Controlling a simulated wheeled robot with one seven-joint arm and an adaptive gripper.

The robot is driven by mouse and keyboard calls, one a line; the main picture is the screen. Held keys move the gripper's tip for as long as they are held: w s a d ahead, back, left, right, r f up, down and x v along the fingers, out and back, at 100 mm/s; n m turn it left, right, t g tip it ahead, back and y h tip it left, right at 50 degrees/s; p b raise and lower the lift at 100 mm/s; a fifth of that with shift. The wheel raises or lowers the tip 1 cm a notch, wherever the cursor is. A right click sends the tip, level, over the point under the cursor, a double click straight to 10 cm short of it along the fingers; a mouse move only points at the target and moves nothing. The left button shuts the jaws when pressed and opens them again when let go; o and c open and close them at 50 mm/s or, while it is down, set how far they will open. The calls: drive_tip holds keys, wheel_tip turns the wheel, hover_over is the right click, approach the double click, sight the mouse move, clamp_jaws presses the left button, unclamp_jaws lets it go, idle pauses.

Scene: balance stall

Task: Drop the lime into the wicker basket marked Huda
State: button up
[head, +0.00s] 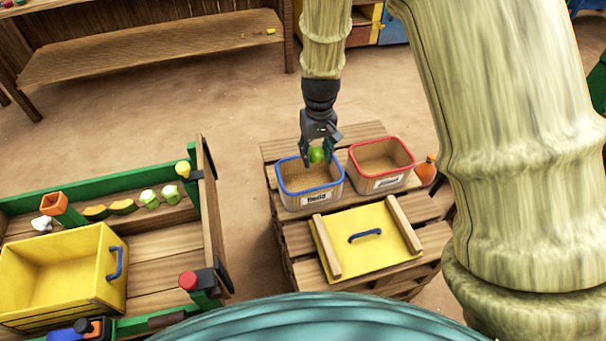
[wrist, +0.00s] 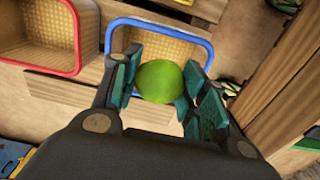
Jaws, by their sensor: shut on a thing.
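My gripper (head: 318,153) is shut on the green lime (head: 316,155), which also shows between the teal finger pads in the wrist view (wrist: 160,81). The lime is held over the blue-rimmed wicker basket (head: 296,187), near its back right part. The basket's front label appears to read Huda, though the letters are small.
A red-rimmed basket (head: 352,155) stands just right of the blue one; its label is hard to read. A yellow lid (head: 343,254) with a blue handle lies in front on the wooden pallet. An orange bottle (head: 427,169) is at the right. A green-edged cart (head: 160,242) with a yellow bin stands left.

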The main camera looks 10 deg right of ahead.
drive_tip(key=p, duration=0.1)
drive_tip(key=w+p, duration=0.1)
drive_tip(key=p, duration=0.1)
drive_tip(key=shift+a+r+n, duration=0.15)
drive_tip(key=shift+a+n, duration=0.15)
drive_tip(key=shift+n, duration=0.1)
drive_tip(key=w+f+p, duration=0.1)
drive_tip(key=p, duration=0.4)
drive_tip(key=f+n+p, duration=0.1)
drive_tip(key=p, duration=0.2)
drive_tip(key=shift+w+d+f, duration=0.15)
drive_tip(key=shift+w+d, duration=0.05)
drive_tip(key=shift+d, duration=0.2)
drive_tip(key=shift+d+f+n+p, duration=0.25)
drive_tip(key=shift+f+p, duration=0.45)
drive_tip(key=shift+p, duration=0.4)
drive_tip(key=shift+f+b, duration=2.05)
drive_tip(key=shift+f, duration=1.2)
drive_tip(key=o, duration=1.1)
drive_tip(key=shift+r, duration=0.1)
